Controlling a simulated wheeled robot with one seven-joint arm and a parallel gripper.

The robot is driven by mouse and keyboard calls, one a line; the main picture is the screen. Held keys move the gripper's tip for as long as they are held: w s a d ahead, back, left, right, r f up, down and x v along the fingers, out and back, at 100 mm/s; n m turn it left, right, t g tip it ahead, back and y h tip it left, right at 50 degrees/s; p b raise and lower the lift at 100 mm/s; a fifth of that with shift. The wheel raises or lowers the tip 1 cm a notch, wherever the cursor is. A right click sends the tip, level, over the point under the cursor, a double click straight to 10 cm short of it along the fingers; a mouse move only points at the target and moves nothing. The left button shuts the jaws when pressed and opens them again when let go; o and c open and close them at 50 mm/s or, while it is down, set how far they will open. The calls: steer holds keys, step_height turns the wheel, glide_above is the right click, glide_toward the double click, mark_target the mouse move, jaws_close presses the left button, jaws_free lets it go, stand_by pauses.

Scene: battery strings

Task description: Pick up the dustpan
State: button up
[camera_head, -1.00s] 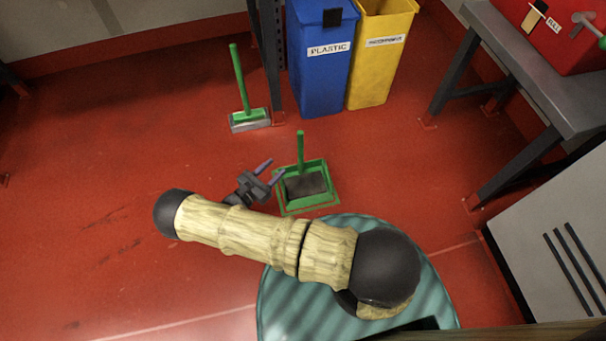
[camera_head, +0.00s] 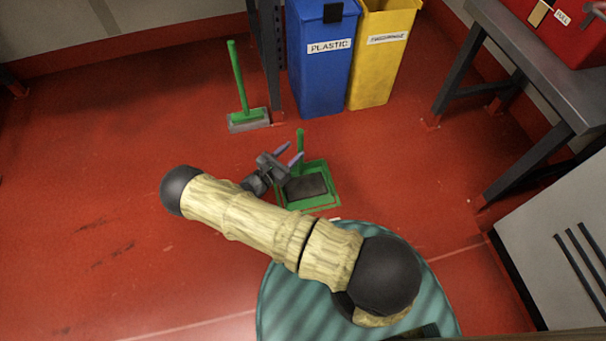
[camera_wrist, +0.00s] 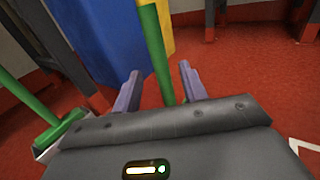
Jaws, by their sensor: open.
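The green dustpan (camera_head: 322,197) with a dark inside lies on the red floor in the head view, its green handle (camera_head: 300,146) standing upright. My gripper (camera_head: 290,153) is at the handle, just left of the pan in the head view. In the wrist view the green handle (camera_wrist: 156,45) rises between the two purple-grey fingers of my gripper (camera_wrist: 160,88), which are apart. The handle's lower part is hidden behind the gripper body in the wrist view. I cannot tell whether a finger touches it.
A green-handled broom (camera_head: 238,80) stands left of a dark post. A blue plastic bin (camera_head: 318,70) and a yellow bin (camera_head: 378,70) stand behind the dustpan. A grey table (camera_head: 545,85) is at the right. The floor at left is clear.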

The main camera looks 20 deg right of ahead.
mark_target(300, 145)
steer(key=b+x, duration=0.3)
steer(key=x, duration=0.1)
steer(key=shift+w+d+f, duration=0.1)
steer(key=shift+d+f, duration=0.1)
steer(key=shift+d, duration=0.05)
jaws_close()
